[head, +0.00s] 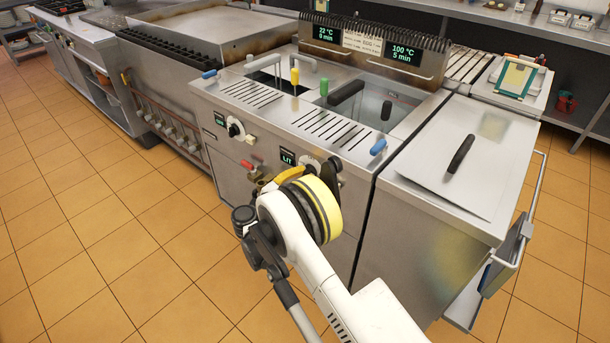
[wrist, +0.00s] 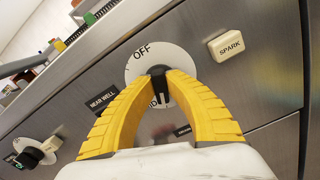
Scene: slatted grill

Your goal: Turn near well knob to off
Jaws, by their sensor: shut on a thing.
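In the wrist view the near well knob (wrist: 158,72) is black and sits on a round white dial (wrist: 136,68). The word OFF is printed on the dial's upper part, and a NEAR WELL label is on the panel to the left. My gripper (wrist: 160,84) has its yellow fingers shut on the knob from both sides. A pale line on the knob shows between the fingertips, on the side away from OFF. The fingers hide much of the dial's lower part. In the head view my wrist covers part of the front panel and the grip there is mostly hidden.
A cream SPARK button (wrist: 228,44) sits right of the dial. Another knob (head: 235,128) is further left on the panel, with a red-handled valve (head: 250,166) below. The tiled floor (head: 120,230) in front is clear.

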